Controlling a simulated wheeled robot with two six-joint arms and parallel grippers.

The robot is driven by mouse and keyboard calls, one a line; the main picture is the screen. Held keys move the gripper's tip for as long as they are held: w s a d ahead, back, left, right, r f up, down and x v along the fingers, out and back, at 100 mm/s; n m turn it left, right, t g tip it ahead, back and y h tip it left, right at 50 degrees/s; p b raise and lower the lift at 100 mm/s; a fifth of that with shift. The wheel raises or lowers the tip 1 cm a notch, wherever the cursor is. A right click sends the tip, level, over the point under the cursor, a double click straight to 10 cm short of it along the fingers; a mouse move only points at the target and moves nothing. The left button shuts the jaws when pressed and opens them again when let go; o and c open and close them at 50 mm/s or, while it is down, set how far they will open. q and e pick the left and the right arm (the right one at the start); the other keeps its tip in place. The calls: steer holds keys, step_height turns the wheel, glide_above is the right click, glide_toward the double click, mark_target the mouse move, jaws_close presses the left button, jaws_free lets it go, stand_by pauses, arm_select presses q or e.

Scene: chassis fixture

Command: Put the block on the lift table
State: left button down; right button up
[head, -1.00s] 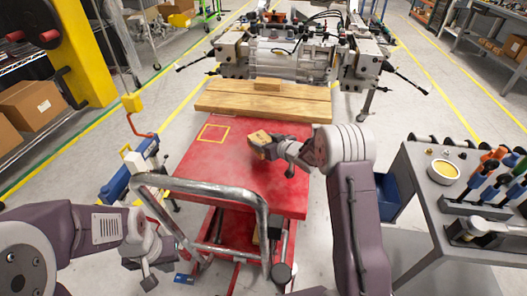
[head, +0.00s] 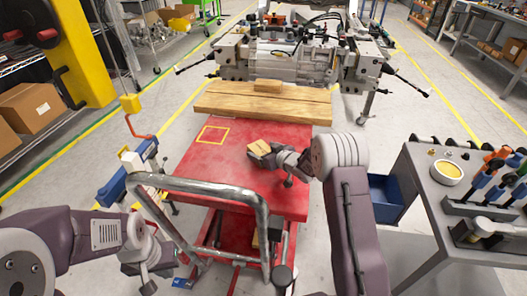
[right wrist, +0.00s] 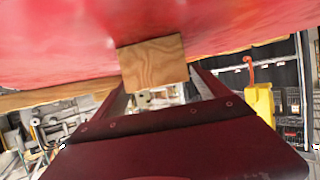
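The small wooden block (head: 259,148) is at my right gripper (head: 268,152), over the middle of the red lift table top (head: 200,170). In the right wrist view the block (right wrist: 153,62) sits between the two fingers (right wrist: 160,86), which appear shut on it. Its far face is against or very close to the red surface; I cannot tell if it touches. A yellow outlined square (head: 213,135) is marked on the table, left of the block. My left gripper (head: 147,272) is low at the left, outside the table's handle; its fingers are too small to judge.
A metal handle (head: 215,188) rises at the table's near edge. Wooden planks (head: 260,103) with another small block (head: 268,86) lie beyond the table top, before a machine unit (head: 285,58). A grey tool stand (head: 430,185) is at the right. The table's left part is clear.

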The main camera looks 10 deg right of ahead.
steer(key=shift+r, duration=0.35)
steer(key=p+v, duration=0.2)
steer(key=v, duration=1)
steer(key=shift+f+p, duration=0.2)
steer(key=shift+p, duration=0.1)
steer(key=shift+s+f, duration=0.1)
